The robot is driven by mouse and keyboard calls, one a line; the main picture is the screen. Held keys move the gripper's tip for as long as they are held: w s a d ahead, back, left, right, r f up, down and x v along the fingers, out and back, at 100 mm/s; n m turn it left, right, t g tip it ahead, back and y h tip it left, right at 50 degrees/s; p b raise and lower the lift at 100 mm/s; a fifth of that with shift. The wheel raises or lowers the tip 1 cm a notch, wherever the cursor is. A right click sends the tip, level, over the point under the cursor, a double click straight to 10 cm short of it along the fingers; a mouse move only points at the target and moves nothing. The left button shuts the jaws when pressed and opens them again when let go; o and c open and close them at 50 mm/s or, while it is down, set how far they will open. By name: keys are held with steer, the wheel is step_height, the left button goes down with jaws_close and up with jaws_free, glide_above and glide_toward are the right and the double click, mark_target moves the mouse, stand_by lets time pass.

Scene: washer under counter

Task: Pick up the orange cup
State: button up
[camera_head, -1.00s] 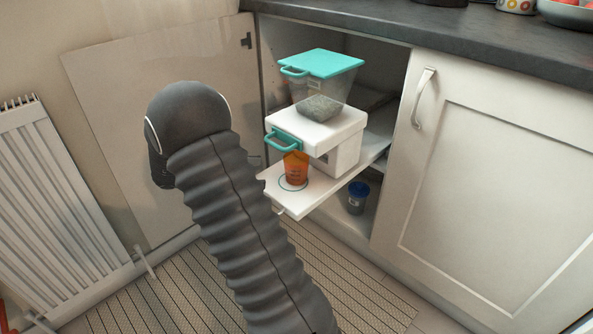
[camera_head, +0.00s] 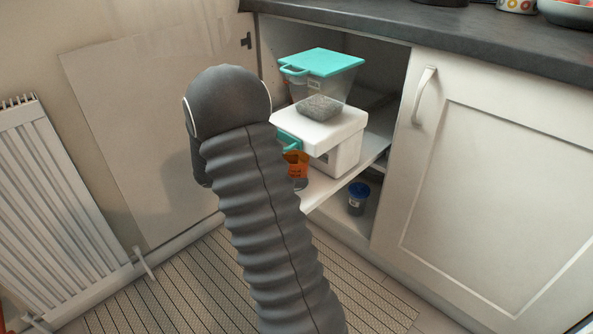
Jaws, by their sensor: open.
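The orange cup (camera_head: 298,166) stands upright on the white pull-out shelf (camera_head: 335,189) in the open cabinet, in front of a white box-shaped stand. My dark, ribbed arm covers its left side, so only its right part shows. My arm rises from the bottom of the view and bends over at a rounded joint just left of the cup and shelf. My gripper is hidden behind the arm, so its distance from the cup cannot be seen.
A clear container with a teal lid (camera_head: 324,62) sits on the white stand (camera_head: 346,130) above the cup. A teal handle (camera_head: 288,140) juts out close to the cup. A blue-lidded jar (camera_head: 358,197) stands lower down. A closed cabinet door (camera_head: 490,190) is to the right, a radiator (camera_head: 50,205) left.

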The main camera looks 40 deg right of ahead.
steer(key=c, duration=1.4)
